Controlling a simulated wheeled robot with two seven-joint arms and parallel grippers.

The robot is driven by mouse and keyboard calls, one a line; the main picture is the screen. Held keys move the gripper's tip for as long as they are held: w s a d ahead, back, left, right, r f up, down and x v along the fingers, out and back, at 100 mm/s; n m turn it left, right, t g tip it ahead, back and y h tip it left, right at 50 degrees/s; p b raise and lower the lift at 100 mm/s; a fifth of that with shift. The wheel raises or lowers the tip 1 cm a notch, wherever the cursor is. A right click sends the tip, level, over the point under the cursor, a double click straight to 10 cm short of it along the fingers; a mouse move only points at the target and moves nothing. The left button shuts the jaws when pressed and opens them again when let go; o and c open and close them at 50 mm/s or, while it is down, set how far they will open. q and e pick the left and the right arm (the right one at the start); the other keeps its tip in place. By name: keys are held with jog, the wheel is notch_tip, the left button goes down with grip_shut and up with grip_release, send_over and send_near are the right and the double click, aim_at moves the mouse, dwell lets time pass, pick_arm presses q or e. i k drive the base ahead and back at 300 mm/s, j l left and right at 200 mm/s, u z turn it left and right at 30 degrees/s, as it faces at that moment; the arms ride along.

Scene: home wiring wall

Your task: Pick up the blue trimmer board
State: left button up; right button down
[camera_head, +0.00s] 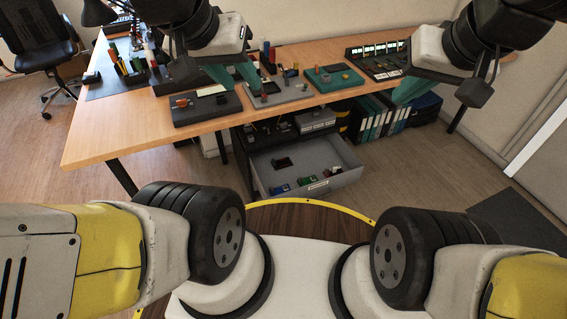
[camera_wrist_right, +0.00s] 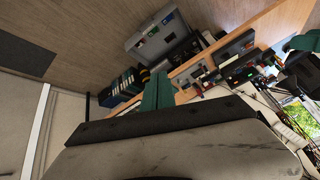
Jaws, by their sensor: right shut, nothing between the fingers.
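A small blue board (camera_head: 281,188), which looks like the trimmer board, lies in the open grey drawer under the table. It is too small to make out its parts. My left gripper (camera_head: 236,82), with teal fingers, hangs in front of the table top, well above the drawer; whether its fingers are apart is unclear. My right gripper (camera_head: 408,90) is shut and empty, to the right of the drawer and above it. Its teal fingers also show in the right wrist view (camera_wrist_right: 158,92), close together. Neither gripper touches the board.
The grey drawer (camera_head: 345,176) also holds green, red and dark small parts. The wooden table (camera_head: 100,135) above carries several boards and trays. Binders (camera_head: 375,118) stand right of the drawer unit. An office chair (camera_head: 42,45) is at the far left. The floor before the drawer is mostly clear.

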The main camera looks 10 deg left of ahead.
aim_at(278, 190)
jog(key=i+j+u, duration=0.85)
jog(key=k+j, duration=0.1)
